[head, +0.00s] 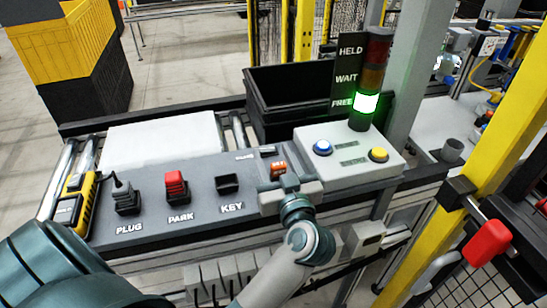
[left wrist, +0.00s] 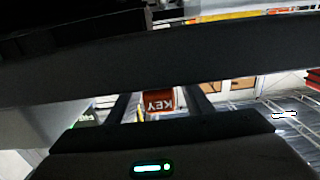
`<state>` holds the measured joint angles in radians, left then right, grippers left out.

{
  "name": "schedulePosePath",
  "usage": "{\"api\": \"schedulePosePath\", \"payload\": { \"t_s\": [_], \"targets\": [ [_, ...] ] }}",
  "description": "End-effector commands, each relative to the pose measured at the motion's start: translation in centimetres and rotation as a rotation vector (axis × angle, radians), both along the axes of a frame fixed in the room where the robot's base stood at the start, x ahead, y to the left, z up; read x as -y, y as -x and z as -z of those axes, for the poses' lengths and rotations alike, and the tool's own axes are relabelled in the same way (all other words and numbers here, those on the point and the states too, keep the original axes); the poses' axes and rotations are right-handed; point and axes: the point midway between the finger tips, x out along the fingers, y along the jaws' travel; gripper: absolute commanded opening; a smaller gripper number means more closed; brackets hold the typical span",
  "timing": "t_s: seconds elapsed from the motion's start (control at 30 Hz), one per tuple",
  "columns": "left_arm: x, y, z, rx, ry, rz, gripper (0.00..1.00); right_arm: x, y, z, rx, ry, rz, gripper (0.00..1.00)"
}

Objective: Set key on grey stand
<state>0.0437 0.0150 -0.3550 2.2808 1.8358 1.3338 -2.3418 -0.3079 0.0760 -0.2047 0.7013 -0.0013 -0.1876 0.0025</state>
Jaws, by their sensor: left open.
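The key (head: 278,168) is a small orange-red block at the right part of the grey panel, just beyond my left gripper. The left wrist view shows the key (left wrist: 158,101) with its KEY lettering upside down, between the two open fingers; I cannot tell whether they touch it. My left gripper (head: 284,178) is open and hides the key's lower part in the head view. The grey stand (head: 228,183) above the KEY label is a small dark holder, left of the gripper, and looks empty. My right gripper is not in view.
Left of the KEY stand are a red-topped PARK piece (head: 176,187) and a black PLUG piece (head: 125,196). A yellow handheld device (head: 76,203) lies at the left end. A button box (head: 350,152) and signal tower (head: 367,102), lit green at FREE, stand right. A black bin (head: 290,88) is behind.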

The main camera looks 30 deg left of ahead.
Motion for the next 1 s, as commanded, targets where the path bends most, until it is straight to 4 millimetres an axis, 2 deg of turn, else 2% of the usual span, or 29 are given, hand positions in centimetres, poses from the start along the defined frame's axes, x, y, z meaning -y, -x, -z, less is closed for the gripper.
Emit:
{"api": "schedulePosePath", "payload": {
  "t_s": [0.07, 0.17, 0.23, 0.33, 0.6, 0.8, 1.0],
  "targets": [
    [0.3, 0.3, -0.1, -0.002, -0.001, 0.001, 0.46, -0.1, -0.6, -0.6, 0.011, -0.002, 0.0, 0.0],
    [0.8, 0.7, -0.1, -0.004, 0.0, 0.001, 0.46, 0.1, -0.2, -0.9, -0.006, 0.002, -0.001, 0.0],
    [1.2, 1.0, -0.2, -0.004, 0.0, 0.0, 0.46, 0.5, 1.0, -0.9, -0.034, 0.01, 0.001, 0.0],
    [1.9, 1.6, -0.2, -0.005, 0.0, 0.002, 0.46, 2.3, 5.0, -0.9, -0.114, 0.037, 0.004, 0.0],
    [6.0, 5.0, -0.4, -0.007, 0.001, 0.003, 0.46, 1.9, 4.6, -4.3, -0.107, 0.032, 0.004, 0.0],
    [8.2, 6.9, -0.2, -0.005, 0.0, 0.001, 0.46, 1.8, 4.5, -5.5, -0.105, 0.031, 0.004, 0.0],
    [9.1, 7.7, 0.0, -0.003, 0.0, 0.001, 0.46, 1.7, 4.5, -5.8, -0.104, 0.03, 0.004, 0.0]
  ]
}}
